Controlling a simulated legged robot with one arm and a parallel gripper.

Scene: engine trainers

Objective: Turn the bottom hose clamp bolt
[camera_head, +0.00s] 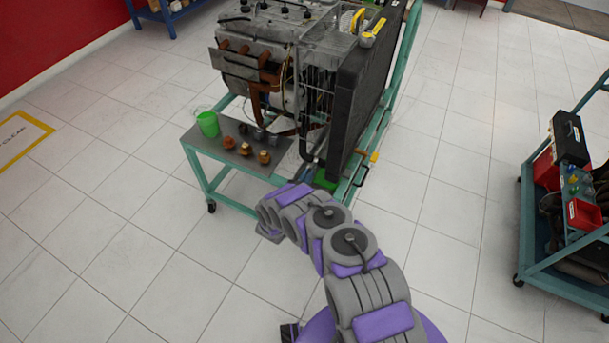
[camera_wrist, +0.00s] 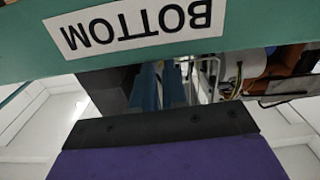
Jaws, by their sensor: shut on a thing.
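A teal beam (camera_wrist: 285,60) with an upside-down "BOTTOM" label (camera_wrist: 135,22) crosses the top of the wrist view. My gripper (camera_wrist: 160,85) shows there as two close blue fingers rising from a dark plate, with their tips hidden behind the beam. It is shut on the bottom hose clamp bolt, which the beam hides. In the head view my arm reaches to the lower front of the engine trainer (camera_head: 275,50), beside its radiator (camera_head: 345,105). The gripper cannot be made out there. A dark hose (camera_head: 306,140) runs down next to the radiator.
A second teal cart (camera_head: 527,225) with a red bin (camera_head: 584,214) stands at the right. The tiled floor between them is clear.

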